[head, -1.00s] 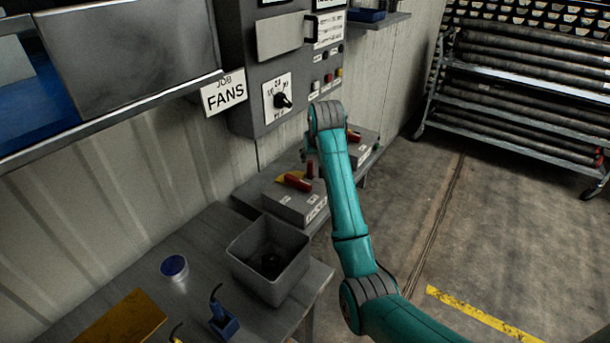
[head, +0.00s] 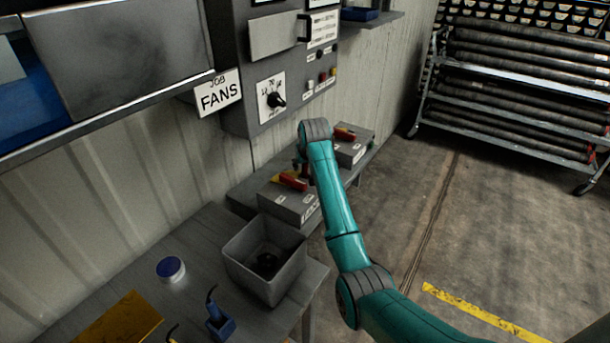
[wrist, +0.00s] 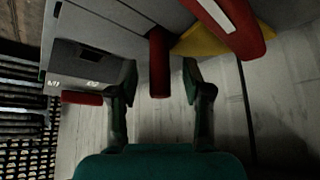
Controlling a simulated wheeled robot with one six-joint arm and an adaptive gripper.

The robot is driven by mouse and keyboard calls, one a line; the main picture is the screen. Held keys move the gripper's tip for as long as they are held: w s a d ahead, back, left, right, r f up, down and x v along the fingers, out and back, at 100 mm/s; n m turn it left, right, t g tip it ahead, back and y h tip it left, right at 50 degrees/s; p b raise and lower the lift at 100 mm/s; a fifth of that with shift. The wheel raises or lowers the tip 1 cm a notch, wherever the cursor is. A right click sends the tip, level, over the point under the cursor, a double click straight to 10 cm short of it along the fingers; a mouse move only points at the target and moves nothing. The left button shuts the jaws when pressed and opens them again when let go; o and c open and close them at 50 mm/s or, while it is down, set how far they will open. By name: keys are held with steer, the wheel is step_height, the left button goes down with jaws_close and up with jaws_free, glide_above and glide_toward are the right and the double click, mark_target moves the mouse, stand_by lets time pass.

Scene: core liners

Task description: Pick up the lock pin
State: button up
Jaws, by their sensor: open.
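A small red cylinder, which looks like the lock pin (wrist: 159,62), stands out from a grey box in the wrist view. My gripper (wrist: 159,82) is open, with one finger on each side of the red cylinder and a visible gap on both sides. In the head view my arm's end is over the near grey box (head: 288,206), and the pin is mostly hidden behind it. A red lever handle (wrist: 238,25) on a yellow plate (wrist: 205,40) is close beside the pin, to the right in the wrist view.
A second grey box (head: 350,150) with a red handle stands further along the bench. A grey bin (head: 262,262), a blue-topped round container (head: 171,269) and a blue padlock-like piece (head: 220,326) are on the near bench. A control panel (head: 274,95) is on the wall behind.

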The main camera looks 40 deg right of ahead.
jaws_close()
steer(key=shift+r, duration=0.1)
